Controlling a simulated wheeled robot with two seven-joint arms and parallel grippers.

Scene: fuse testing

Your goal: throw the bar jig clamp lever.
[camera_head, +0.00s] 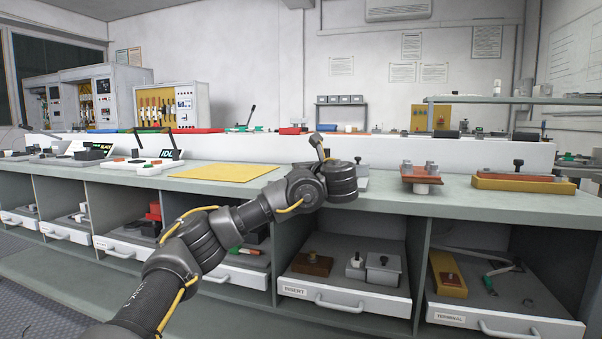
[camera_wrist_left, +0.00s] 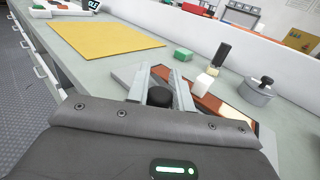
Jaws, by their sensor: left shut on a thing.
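My left arm reaches across the bench in the head view, with its dark wrist (camera_head: 342,182) low over the bench top; the fingers are hidden there. In the left wrist view my left gripper (camera_wrist_left: 158,72) has its two grey fingers on either side of a round black knob (camera_wrist_left: 158,96). It is shut on this knob, which looks like the clamp lever's handle. The jig under the fingers has an orange-brown bar (camera_wrist_left: 210,103) in a pale frame, partly covered by the gripper. The lever's shaft is hidden. My right gripper is not in view.
A yellow mat (camera_head: 228,172) lies left of the arm. In the wrist view a green block (camera_wrist_left: 183,56), an upright black-topped piece (camera_wrist_left: 221,54) and a round grey pot (camera_wrist_left: 258,91) stand close beyond the fingers. Open drawers (camera_head: 345,292) jut out below the bench.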

